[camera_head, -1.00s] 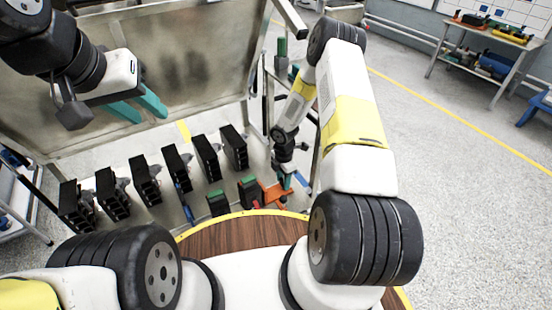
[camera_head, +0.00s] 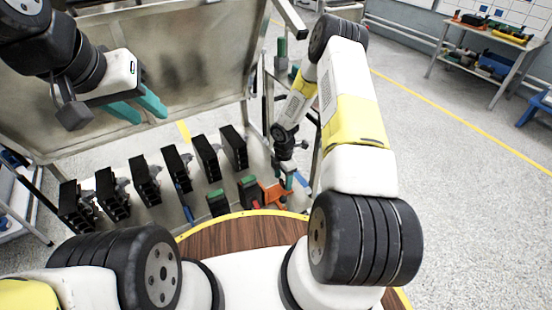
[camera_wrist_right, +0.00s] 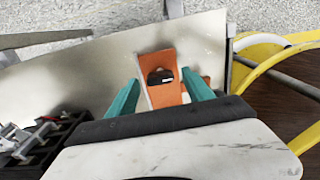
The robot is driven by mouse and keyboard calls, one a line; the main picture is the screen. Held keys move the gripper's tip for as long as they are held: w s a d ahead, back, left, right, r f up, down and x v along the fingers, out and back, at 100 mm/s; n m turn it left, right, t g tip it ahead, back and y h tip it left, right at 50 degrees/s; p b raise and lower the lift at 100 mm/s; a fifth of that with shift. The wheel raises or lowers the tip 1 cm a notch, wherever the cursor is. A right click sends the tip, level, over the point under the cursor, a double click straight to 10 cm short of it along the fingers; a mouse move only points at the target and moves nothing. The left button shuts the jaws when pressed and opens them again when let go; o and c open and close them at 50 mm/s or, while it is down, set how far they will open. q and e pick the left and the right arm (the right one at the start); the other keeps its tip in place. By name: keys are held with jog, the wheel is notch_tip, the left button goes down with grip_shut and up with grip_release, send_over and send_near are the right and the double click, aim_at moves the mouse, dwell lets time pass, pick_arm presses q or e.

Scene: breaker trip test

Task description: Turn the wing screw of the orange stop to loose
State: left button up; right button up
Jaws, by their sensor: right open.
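The orange stop (camera_head: 272,194) stands at the right end of the bench, by the yellow-edged wooden surface. In the right wrist view the orange stop (camera_wrist_right: 163,79) lies between and beyond the teal fingertips, with a small black wing screw (camera_wrist_right: 160,76) on its face. My right gripper (camera_wrist_right: 166,92) is open and empty; its fingers sit on either side of the stop in the picture, and I cannot tell if they touch it. In the head view my right gripper (camera_head: 288,178) is small beside the stop. My left gripper (camera_head: 138,108) is open and empty, up at the left before the panel.
Several black breakers (camera_head: 146,180) stand in a row to the left. Two green-topped blocks (camera_head: 217,203) are just left of the stop. A large metal panel (camera_head: 175,60) rises behind. A yellow rim (camera_wrist_right: 262,68) is close to the right of the wrist view.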

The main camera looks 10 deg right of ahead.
aim_at(283, 182)
notch_tip(283, 182, up, 7)
dwell(0.3)
dwell(0.4)
